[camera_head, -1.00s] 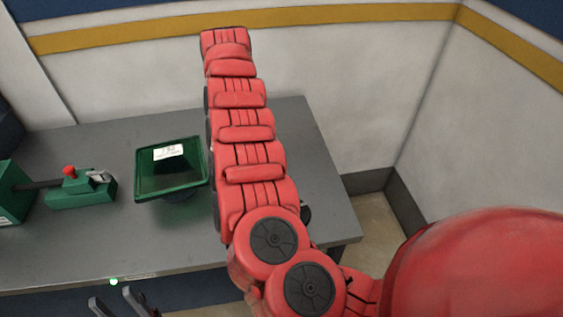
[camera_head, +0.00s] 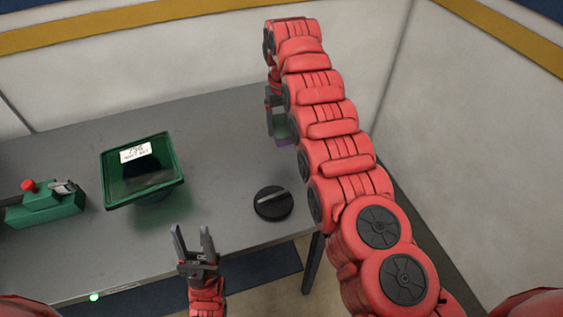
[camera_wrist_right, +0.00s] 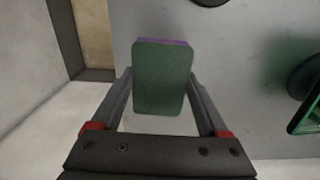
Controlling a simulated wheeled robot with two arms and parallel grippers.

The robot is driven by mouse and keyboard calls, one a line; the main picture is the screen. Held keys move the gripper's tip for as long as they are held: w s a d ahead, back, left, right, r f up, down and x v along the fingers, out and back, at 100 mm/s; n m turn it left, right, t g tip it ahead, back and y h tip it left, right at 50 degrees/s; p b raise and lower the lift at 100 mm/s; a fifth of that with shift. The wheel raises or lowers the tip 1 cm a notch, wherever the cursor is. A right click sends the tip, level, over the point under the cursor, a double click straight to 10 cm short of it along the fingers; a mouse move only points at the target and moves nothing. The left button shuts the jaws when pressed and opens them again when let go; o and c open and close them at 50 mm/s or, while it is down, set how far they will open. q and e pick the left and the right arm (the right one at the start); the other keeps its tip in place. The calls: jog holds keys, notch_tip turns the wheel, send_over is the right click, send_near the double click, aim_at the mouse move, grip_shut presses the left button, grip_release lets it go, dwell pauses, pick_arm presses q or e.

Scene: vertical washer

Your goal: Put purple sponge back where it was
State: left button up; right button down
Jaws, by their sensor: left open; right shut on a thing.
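The sponge (camera_wrist_right: 162,80) has a dark green face and a purple layer at its far edge. My right gripper (camera_wrist_right: 160,98) is shut on it, with one finger along each side. In the head view, the sponge's purple edge (camera_head: 284,142) shows below the fingers of my right gripper (camera_head: 272,122), partly hidden by my right arm, over the back right of the table. I cannot tell whether it touches the tabletop. My left gripper (camera_head: 193,236) is open and empty, fingers up, at the table's front edge.
A green tray-like scale (camera_head: 145,200) with a white label stands on the grey table (camera_head: 225,140). A green device with a red knob (camera_head: 42,205) is at the left. A round black disc (camera_head: 273,203) lies near the front right. Walls close off the back and right.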

jog(key=shift+s+a+f, duration=0.2)
jog(key=shift+a+f, duration=0.1)
jog(key=shift+a, duration=0.25)
jog(key=shift+s+a+f, duration=0.1)
jog(key=shift+a+f, duration=0.05)
jog(key=shift+a, duration=0.05)
jog(key=p, duration=0.3)
send_over(279, 161)
notch_tip(279, 161, down, 7)
jog(key=shift+s+a+r, duration=0.1)
notch_tip(279, 161, down, 3)
jog(key=shift+r+b, duration=0.15)
jog(key=shift+b, duration=0.55)
jog(key=shift+f, duration=0.3)
grip_release()
